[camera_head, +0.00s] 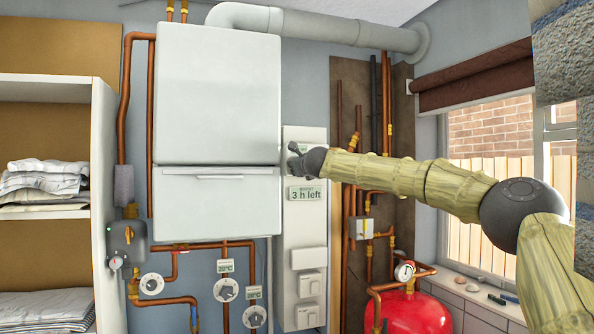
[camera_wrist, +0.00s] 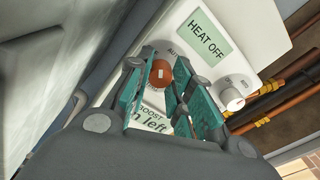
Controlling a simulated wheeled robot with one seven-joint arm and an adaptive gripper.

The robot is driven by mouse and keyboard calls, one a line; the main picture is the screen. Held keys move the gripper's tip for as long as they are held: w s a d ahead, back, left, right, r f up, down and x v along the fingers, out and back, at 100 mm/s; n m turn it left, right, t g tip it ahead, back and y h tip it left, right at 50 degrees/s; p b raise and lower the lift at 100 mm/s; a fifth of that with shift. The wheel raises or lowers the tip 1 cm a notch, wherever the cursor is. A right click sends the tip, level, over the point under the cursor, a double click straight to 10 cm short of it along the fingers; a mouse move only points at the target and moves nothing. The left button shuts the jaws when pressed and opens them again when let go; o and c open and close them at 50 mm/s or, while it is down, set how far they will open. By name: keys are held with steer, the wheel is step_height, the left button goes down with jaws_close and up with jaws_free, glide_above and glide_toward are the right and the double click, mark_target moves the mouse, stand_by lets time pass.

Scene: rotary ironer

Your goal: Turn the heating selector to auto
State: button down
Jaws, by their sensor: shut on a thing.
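The white control panel (camera_head: 303,228) hangs on the wall beside the boiler. My gripper (camera_head: 297,162) is at its upper part and hides the knobs there. In the wrist view, the teal fingers of my gripper (camera_wrist: 163,90) are shut around an orange-brown round knob (camera_wrist: 157,76) with a pale mark on its face. Lettering starting "AU" shows beside this knob; the rest is hidden. The panel's display (camera_wrist: 206,38) reads "HEAT OFF". A second, white knob (camera_wrist: 232,98) stands free to the right; its small labels are unclear.
The boost display (camera_head: 306,194) reads "3 h left" below my gripper. The white boiler (camera_head: 218,95) stands close on the left. Copper pipes (camera_head: 387,110) run on the right. A red tank (camera_head: 420,315) with a gauge is at lower right, under the window.

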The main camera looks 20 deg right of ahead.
steer(key=shift+d+r+m+b, duration=0.15)
steer(key=shift+m+b, duration=0.65)
steer(key=shift+m, duration=1)
steer(key=shift+r+m+b, duration=0.1)
steer(key=shift+m+b, duration=0.7)
steer(key=shift+m, duration=1)
steer(key=shift+r, duration=0.1)
steer(key=c, duration=1.2)
jaws_free()
steer(key=shift+c, duration=0.2)
steer(key=shift+f, duration=0.2)
steer(key=s, duration=1.2)
steer(key=shift+r, duration=0.35)
